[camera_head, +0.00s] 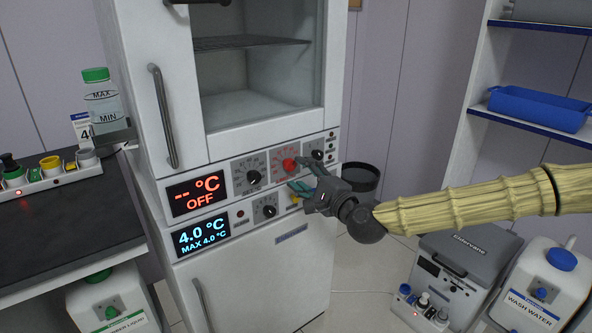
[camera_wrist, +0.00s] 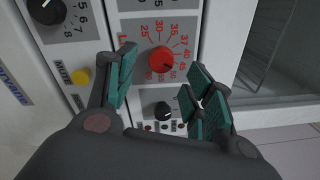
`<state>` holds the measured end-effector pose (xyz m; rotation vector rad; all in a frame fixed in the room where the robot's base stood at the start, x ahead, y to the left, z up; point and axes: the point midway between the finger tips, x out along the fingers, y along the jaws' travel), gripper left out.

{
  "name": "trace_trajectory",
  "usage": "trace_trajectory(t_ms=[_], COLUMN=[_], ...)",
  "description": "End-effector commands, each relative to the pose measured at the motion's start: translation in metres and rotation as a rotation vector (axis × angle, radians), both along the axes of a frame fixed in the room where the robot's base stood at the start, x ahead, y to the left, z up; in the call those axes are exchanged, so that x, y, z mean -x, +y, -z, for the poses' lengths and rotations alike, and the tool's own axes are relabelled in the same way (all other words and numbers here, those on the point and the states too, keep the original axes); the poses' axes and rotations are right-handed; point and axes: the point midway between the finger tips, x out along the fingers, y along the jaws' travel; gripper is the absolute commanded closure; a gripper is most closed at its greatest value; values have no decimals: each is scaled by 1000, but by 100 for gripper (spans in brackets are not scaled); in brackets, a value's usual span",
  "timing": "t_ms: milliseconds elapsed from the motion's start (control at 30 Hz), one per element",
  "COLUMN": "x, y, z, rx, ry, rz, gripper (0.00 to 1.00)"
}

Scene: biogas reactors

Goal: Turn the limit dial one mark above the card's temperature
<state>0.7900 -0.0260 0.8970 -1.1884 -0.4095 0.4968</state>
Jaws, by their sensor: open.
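The red limit dial (camera_head: 289,164) sits on the upper control strip of the white cabinet. In the wrist view the red dial (camera_wrist: 162,60) has red numbers around it, including 25, 30, 35, 37 and 40. Its pale pointer mark faces the lower right, toward the high numbers; the exact mark is too small to read. My gripper (camera_head: 301,186) is just below the dial in the head view. In the wrist view my open gripper (camera_wrist: 163,84) has teal fingers on either side of the dial, apart from it. A white card (camera_head: 82,127) shows a 4, partly hidden.
The upper display (camera_head: 196,194) reads "-- °C OFF"; the lower display (camera_head: 202,234) reads 4.0 °C. Black knobs (camera_head: 253,177) (camera_wrist: 163,110) flank the red dial. A yellow mute button (camera_wrist: 80,77) is close to the left finger. A black bin (camera_head: 360,178) stands behind my gripper.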

Motion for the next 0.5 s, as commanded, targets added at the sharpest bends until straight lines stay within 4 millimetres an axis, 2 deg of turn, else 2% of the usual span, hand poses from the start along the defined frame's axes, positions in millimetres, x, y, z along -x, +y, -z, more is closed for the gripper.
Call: trace_trajectory(t_ms=[300, 500], x=[43, 58], y=[-30, -40], z=[2, 4], rx=[-1, 0], ry=[1, 1], rz=[0, 0], gripper=[48, 48])
